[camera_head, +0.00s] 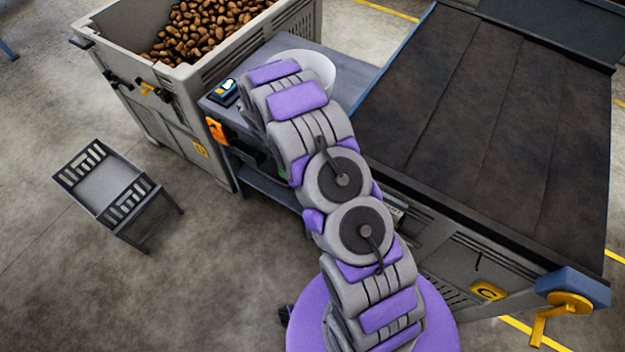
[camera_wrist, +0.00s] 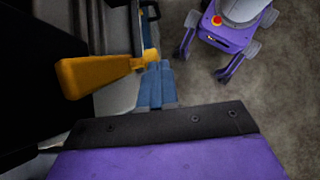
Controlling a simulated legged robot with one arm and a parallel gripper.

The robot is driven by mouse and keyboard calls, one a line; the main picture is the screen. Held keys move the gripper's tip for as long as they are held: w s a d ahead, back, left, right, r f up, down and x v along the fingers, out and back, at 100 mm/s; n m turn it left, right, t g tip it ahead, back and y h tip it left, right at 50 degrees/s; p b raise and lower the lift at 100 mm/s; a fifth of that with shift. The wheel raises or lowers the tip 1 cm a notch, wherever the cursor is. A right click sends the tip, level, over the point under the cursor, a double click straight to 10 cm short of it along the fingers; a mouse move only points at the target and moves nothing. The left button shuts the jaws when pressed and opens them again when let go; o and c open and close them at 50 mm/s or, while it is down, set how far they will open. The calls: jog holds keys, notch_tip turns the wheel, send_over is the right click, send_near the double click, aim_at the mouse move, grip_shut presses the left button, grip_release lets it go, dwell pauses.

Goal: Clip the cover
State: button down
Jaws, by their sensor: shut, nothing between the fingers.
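My gripper (camera_wrist: 155,128) shows as a purple body with a black edge along the bottom of the wrist view. It is shut, with nothing held. A yellow-orange handle-like piece (camera_wrist: 95,74) lies beyond it, near a blue part (camera_wrist: 156,86); I cannot tell exactly what it is. A small orange object (camera_head: 216,131) is at the bench edge.
A grey bin (camera_head: 185,110) full of potatoes stands at the upper left. A bench (camera_head: 350,72) carries a white bowl (camera_head: 308,64) and a small blue device (camera_head: 224,92). A yellow crank (camera_head: 566,303) sticks out at the cover's near right corner.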

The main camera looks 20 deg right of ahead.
jog(key=shift+s+d+g, duration=0.2)
jog(key=shift+d+g, duration=0.1)
jog(key=shift+d, duration=0.05)
jog(key=shift+h, duration=0.3)
dwell(0.8)
jog(key=shift+w, duration=0.1)
